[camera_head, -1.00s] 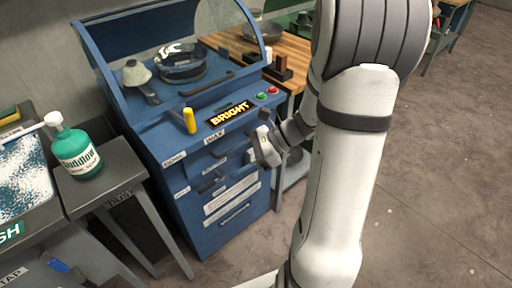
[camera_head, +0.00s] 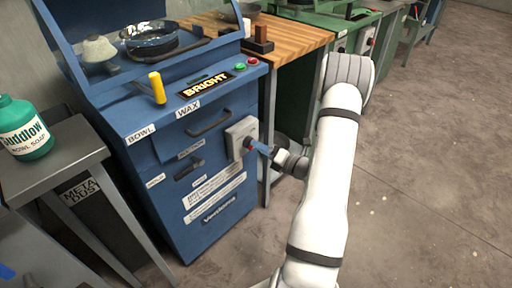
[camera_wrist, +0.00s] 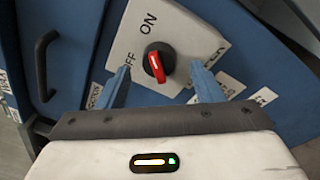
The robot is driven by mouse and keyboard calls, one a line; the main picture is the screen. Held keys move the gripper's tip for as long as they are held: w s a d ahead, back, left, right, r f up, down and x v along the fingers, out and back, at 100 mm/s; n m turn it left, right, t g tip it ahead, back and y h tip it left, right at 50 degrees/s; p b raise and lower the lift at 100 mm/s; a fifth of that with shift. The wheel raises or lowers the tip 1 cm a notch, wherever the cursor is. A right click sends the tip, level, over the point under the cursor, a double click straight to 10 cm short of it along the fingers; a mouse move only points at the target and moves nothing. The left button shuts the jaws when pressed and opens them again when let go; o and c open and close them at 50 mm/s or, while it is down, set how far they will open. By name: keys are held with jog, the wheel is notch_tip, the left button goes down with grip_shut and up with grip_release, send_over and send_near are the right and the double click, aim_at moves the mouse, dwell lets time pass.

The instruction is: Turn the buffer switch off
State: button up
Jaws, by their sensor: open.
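The buffer switch is a red rotary handle (camera_wrist: 157,66) on a black round base, mounted on a light grey box marked ON and OFF. The handle's bar lies roughly in line with the ON word. In the head view the grey switch box (camera_head: 236,131) sits on the right of the blue cabinet's front, and a bit of the red handle (camera_head: 248,142) shows. My gripper (camera_wrist: 161,68) is open, with one blue finger on each side of the handle and nothing held. In the head view my gripper (camera_head: 258,147) is right at the box; contact with the handle cannot be told.
The blue BRIGHT cabinet (camera_head: 213,222) has a drawer handle (camera_head: 209,124) near the switch. A grey metal table (camera_head: 62,160) with a green soap bottle (camera_head: 22,128) stands left. Floor to the right is clear.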

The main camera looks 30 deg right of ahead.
jog(key=shift+x, duration=1.65)
jog(key=shift+c, duration=0.2)
jog(key=c, duration=0.9)
